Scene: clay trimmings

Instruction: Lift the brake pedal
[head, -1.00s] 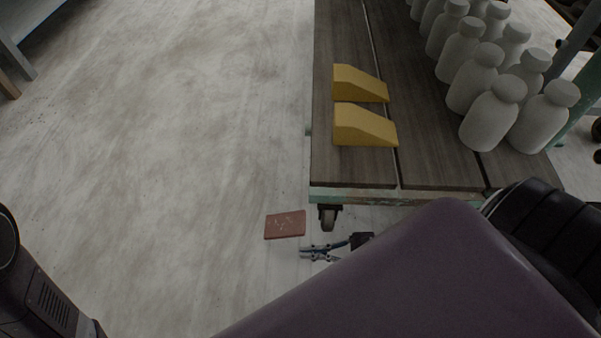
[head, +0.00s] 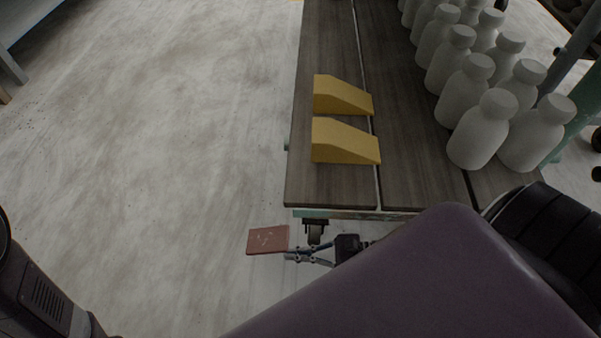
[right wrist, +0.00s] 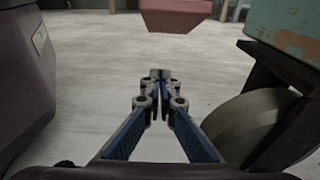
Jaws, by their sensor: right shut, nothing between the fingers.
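The brake pedal appears to be the flat, scuffed red plate (head: 268,240) just off the near left corner of the cart (head: 330,190). In the right wrist view the red plate (right wrist: 175,16) is at the top, above and beyond the fingertips. My right gripper (head: 288,255) is shut and empty, with its tips at the plate's lower right edge in the head view. In the right wrist view the right gripper (right wrist: 160,76) has its tips together, lower than the plate, with a visible gap. My left gripper is not in view.
A caster wheel (right wrist: 255,125) and the cart's green frame (right wrist: 290,28) are close on the right in the wrist view. Two yellow wedges (head: 342,95) and several pale bottles (head: 483,128) stand on the cart. The floor (head: 170,150) to the left is clear.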

